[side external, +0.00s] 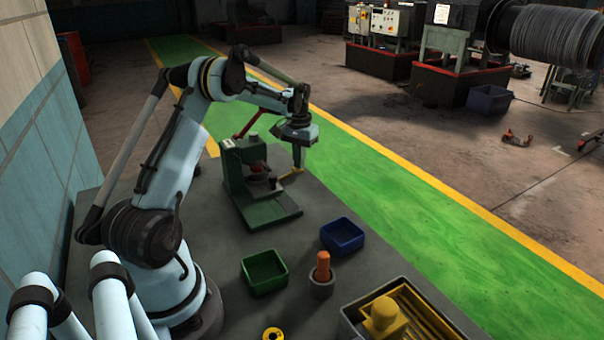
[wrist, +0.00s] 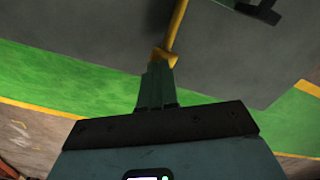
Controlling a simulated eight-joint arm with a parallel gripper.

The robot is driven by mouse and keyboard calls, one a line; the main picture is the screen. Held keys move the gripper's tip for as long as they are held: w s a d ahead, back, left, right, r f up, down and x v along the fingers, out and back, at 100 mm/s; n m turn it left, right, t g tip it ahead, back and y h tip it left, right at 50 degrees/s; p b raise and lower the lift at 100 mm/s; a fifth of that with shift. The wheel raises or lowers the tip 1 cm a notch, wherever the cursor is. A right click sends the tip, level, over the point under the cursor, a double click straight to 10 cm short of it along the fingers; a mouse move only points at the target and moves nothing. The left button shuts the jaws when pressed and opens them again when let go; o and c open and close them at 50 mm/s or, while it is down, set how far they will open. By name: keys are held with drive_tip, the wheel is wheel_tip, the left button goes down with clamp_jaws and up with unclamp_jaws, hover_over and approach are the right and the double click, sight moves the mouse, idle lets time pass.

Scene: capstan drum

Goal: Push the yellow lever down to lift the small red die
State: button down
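The yellow lever (side external: 290,175) sticks out to the right from the green bench press (side external: 270,213). In the wrist view the lever (wrist: 178,25) comes from the top edge and ends in a thicker yellow tip. My gripper (side external: 297,168) points down at the lever's outer end. In the wrist view its green fingers (wrist: 160,70) are together, and their tips meet or overlap the yellow tip; I cannot tell whether they press on it. A small reddish part (side external: 256,168), seemingly the red die, sits inside the press, partly hidden; its height is unclear.
A red handle (side external: 249,123) rises behind the press. On the grey table stand a green bin (side external: 264,272), a blue bin (side external: 342,236), an orange peg in a round holder (side external: 322,272) and a tray with yellow parts (side external: 405,312).

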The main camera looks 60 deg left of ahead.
drive_tip(key=shift+r, duration=0.1)
wheel_tip(320, 180, up, 10)
drive_tip(key=s, duration=0.2)
idle(0.9)
drive_tip(key=shift+r, duration=0.1)
drive_tip(key=s+d+r+m+t+y, duration=0.1)
drive_tip(key=d+r+m+t, duration=0.15)
drive_tip(key=d, duration=0.65)
drive_tip(key=d+r+m+t, duration=0.1)
drive_tip(key=d+r, duration=0.2)
drive_tip(key=d, duration=0.6)
drive_tip(key=s+d+f+m+t, duration=0.1)
drive_tip(key=s+d+f+t, duration=0.1)
drive_tip(key=s+d, duration=0.2)
drive_tip(key=s+d+f+m+t+h, duration=0.1)
drive_tip(key=s+d, duration=0.4)
drive_tip(key=d, duration=0.5)
drive_tip(key=shift+f+t, duration=0.35)
drive_tip(key=shift+f, duration=0.35)
